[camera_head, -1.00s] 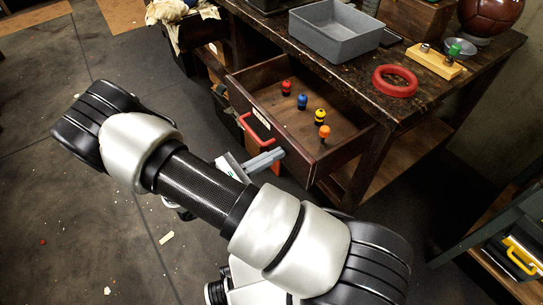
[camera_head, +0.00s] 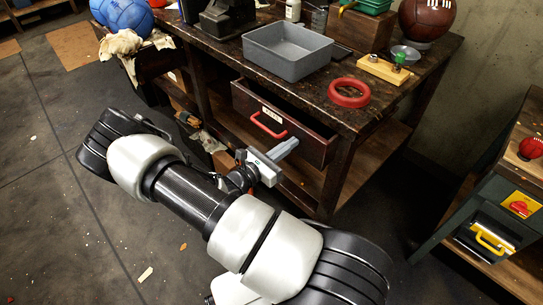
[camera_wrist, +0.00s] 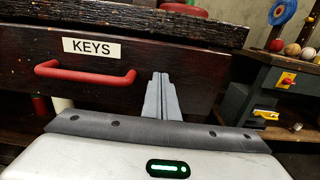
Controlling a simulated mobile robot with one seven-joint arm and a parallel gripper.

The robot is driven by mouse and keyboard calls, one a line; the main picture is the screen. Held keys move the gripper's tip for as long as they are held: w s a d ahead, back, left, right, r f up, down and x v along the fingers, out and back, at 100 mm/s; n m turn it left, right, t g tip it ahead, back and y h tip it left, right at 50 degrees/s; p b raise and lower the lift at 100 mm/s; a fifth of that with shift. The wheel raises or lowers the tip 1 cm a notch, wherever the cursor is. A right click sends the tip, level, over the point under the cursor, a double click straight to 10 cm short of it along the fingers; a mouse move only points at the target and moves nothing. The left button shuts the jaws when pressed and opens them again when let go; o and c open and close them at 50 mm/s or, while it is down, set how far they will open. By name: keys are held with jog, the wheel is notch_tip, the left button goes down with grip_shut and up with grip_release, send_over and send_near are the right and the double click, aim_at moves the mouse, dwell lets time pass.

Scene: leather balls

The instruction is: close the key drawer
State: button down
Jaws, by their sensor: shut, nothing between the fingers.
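The key drawer (camera_head: 304,137) is a dark wooden drawer under the workbench top. It has a red bar handle (camera_head: 268,126) and a label reading KEYS (camera_wrist: 91,47). The wrist view shows the fingers (camera_wrist: 161,95) pointing at the drawer face, apart from the handle (camera_wrist: 86,72). Contact with the face is not clear.
On the workbench (camera_head: 222,60) stand a grey bin (camera_head: 288,52), a red ring (camera_head: 349,92), a wooden block with pegs (camera_head: 384,69) and a brown ball (camera_head: 427,18). A dark cabinet (camera_head: 490,200) stands at the right. Open floor lies at the left.

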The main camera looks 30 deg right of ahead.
aim_at(300, 136)
jog(key=x, duration=0.5)
jog(key=shift+w+d, duration=0.15)
jog(key=shift+d, duration=0.35)
jog(key=shift+w+r, duration=0.1)
jog(key=shift+r, duration=0.05)
jog(key=shift+a, duration=0.45)
jog(key=p+v, duration=0.1)
jog(key=v, duration=1.2)
jog(key=shift+s+a+p, duration=0.25)
jog(key=shift+s+p, duration=0.05)
jog(key=shift+p, duration=0.1)
